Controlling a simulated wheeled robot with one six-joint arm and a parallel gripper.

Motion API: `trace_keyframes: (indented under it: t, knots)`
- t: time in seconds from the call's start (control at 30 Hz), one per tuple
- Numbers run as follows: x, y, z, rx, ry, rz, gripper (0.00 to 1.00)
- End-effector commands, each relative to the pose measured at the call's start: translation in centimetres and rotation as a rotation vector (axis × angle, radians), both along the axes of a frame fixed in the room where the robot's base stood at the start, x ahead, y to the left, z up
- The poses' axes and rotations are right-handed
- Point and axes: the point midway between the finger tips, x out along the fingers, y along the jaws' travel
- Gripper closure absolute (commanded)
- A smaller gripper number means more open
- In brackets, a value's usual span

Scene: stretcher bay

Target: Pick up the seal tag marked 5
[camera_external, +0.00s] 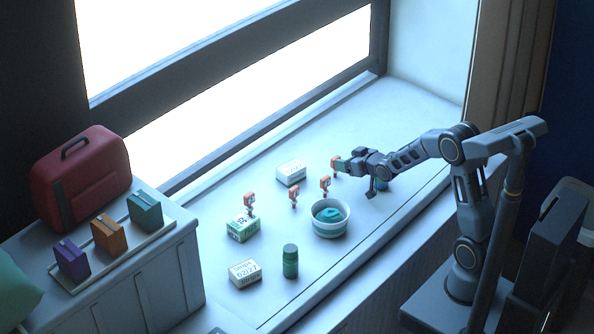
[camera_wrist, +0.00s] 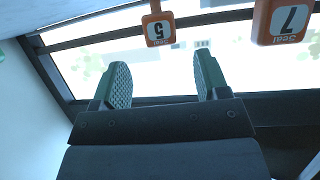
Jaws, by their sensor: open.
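In the wrist view the seal tag marked 5 (camera_wrist: 158,30), orange with a white label that appears upside down, is beyond my fingertips and roughly centred between them. My gripper (camera_wrist: 163,72) is open, its two green-padded fingers apart with nothing between them. A second orange tag, marked 7 (camera_wrist: 286,20), is to the right and looks larger. In the external view my gripper (camera_external: 354,177) is low over the far part of the sill, close to the farthest orange tag (camera_external: 336,162). The numbers on the tags cannot be read there.
Other orange tags stand on the sill (camera_external: 400,115), one at the middle (camera_external: 325,183). A white bowl with teal contents (camera_external: 331,228) is nearby. A white box (camera_external: 291,171), a green bottle (camera_external: 290,261) and other boxes stand around. The window frame borders the back.

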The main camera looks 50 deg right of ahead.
Motion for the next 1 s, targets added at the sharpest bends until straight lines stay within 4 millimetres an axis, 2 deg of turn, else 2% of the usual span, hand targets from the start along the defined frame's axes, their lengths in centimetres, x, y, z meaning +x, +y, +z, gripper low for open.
trace_keyframes:
  t: [0.4, 0.73, 1.0]
  knots:
    - [4.4, -0.3, -1.5, 0.001, 0.002, 0.000, 0.32]
    - [4.8, -0.3, -1.7, 0.000, 0.000, 0.000, 0.32]
    - [4.8, -0.3, -1.7, 0.000, 0.000, 0.000, 0.58]
